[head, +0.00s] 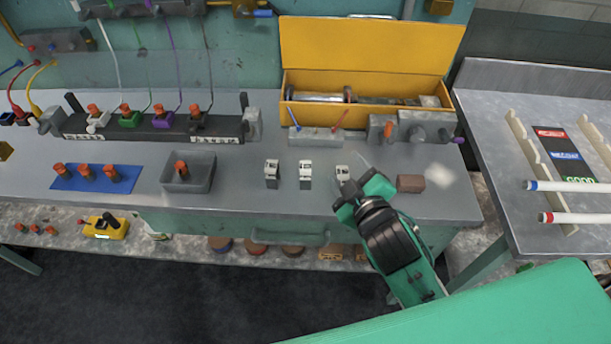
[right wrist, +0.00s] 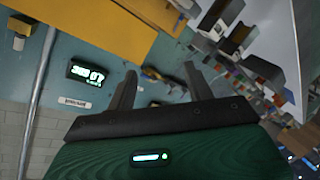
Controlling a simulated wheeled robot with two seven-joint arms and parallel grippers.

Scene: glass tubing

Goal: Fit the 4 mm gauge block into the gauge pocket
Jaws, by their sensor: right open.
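Three small grey blocks with white tops, which look like gauge blocks, stand in a row on the bench: a left one (head: 271,173), a middle one (head: 305,175) and a right one (head: 342,174). Their size marks are too small to read, so I cannot tell which is 4 mm. I cannot make out the gauge pocket for certain. My right gripper (head: 358,186) is beside the right block in the head view. In the right wrist view its two fingers (right wrist: 160,78) are apart with nothing between them. My left gripper is not in view.
A brown block (head: 410,183) lies right of my right gripper. An open yellow box (head: 370,110) stands behind, near small grey fixtures (head: 382,130). A grey tray (head: 188,184) and blue mat (head: 65,184) lie left. Bare bench shows between tray and blocks.

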